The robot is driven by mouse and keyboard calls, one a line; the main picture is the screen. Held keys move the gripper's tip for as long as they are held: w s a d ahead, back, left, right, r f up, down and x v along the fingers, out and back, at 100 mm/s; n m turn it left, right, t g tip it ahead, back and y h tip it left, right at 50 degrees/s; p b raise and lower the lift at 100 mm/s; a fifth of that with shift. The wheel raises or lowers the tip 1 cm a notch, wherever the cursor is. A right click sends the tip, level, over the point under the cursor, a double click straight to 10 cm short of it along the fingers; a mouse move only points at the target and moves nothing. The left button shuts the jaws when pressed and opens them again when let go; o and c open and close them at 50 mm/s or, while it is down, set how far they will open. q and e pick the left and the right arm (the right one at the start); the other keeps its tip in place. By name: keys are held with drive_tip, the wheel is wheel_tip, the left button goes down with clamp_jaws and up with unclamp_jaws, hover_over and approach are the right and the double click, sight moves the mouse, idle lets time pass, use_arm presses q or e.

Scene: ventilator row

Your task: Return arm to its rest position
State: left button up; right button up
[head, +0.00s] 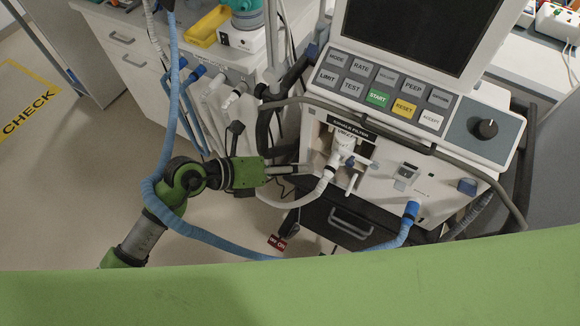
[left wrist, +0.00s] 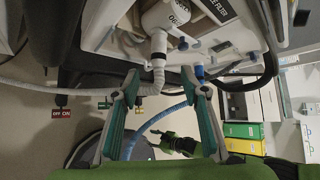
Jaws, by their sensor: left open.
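My left arm comes in from the left in the head view, with its gripper (head: 312,168) pointing right at the front of the ventilator (head: 395,192). The fingers are open and apart in the left wrist view (left wrist: 160,82). A white corrugated hose (left wrist: 158,62) hangs from the white filter (left wrist: 165,18) and bends left beyond the fingertips; I see nothing clamped between them. In the head view the filter (head: 342,142) sits in its bay, with the white hose (head: 318,192) curving below the gripper. My right gripper does not show in the head view.
A blue hose (head: 172,100) loops over my left forearm in the picture; contact is unclear. It runs along the bottom to a blue connector (head: 412,210). A dark rail (head: 300,102) crosses the ventilator's front. A white cabinet (head: 130,50) stands behind. Floor at left is clear.

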use_arm(q)
wheel_tip(320, 180, up, 14)
drive_tip(key=w+n+t+h, duration=0.2)
drive_tip(key=n+t+h, duration=0.2)
drive_tip(key=n+t, duration=0.1)
drive_tip(key=w+a+r+n+t+y, duration=0.2)
drive_tip(key=w+a+r+n+t, duration=0.2)
drive_tip(key=a+r+n+t, duration=0.3)
drive_tip(key=w+a+f+n+t+y, duration=0.1)
drive_tip(key=a+f+n+y, duration=0.2)
drive_tip(key=a+n+y, duration=0.55)
drive_tip(key=a+f+n+t+y, duration=0.1)
drive_tip(key=a+f+n+y, duration=0.4)
drive_tip(key=a+n, duration=0.5)
drive_tip(key=s+a+f+n+g+y, duration=0.25)
drive_tip(key=s+f+n+g, duration=0.35)
drive_tip(key=s+f+g, duration=0.45)
drive_tip(key=s+d+f+g+h, duration=0.35)
drive_tip(key=s+f, duration=0.55)
drive_tip(key=s, duration=0.4)
wheel_tip(320, 180, down, 26)
drive_tip(key=s+g, duration=0.2)
drive_tip(key=s+a+f, duration=0.3)
drive_tip(key=s+f, duration=1.3)
drive_tip(key=shift+s+g+y, duration=0.3)
drive_tip(key=shift+g+y, duration=0.05)
drive_tip(key=shift+g, duration=0.05)
